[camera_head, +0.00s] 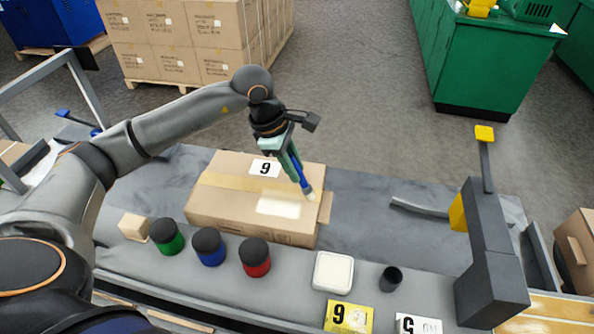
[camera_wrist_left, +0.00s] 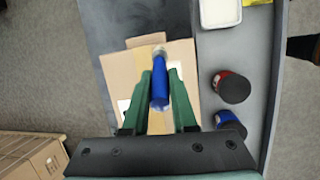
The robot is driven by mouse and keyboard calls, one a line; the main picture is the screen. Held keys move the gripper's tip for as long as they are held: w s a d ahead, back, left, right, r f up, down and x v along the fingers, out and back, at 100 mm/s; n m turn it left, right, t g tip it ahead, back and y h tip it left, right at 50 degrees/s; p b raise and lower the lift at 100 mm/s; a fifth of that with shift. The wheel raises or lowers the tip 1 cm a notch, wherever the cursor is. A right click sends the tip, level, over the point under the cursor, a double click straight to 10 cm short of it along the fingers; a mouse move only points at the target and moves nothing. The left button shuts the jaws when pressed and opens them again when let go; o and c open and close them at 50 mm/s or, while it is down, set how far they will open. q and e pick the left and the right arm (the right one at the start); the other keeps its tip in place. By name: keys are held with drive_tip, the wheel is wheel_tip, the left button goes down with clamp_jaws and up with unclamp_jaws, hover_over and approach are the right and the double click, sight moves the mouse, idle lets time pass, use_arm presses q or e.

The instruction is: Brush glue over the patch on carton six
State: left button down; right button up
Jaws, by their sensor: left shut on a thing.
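A brown carton (camera_head: 225,207) with a tan tape strip lies on the grey bench. A white label (camera_head: 264,167) on it reads 6 in the head view. A pale cream patch (camera_head: 278,206) lies on its top, near the front right. My left gripper (camera_head: 293,163) is above the carton, shut on a blue-handled brush (camera_head: 300,176). The brush points down, its pale tip at the patch's upper right edge; I cannot tell whether it touches. In the left wrist view the green fingers flank the brush (camera_wrist_left: 160,90), and the carton (camera_wrist_left: 115,70) is below. My right gripper is not in view.
Green, blue and red jars (camera_head: 255,256) with black lids, a wooden block (camera_head: 134,227), a white tray (camera_head: 333,271), a dark cup (camera_head: 390,279) and a yellow card (camera_head: 348,317) stand along the front. A dark post device (camera_head: 488,260) stands right. Bench right of the carton is mostly clear.

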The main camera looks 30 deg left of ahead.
use_arm(q)
drive_tip(key=shift+r+p, duration=0.7)
drive_tip(key=shift+r, duration=0.85)
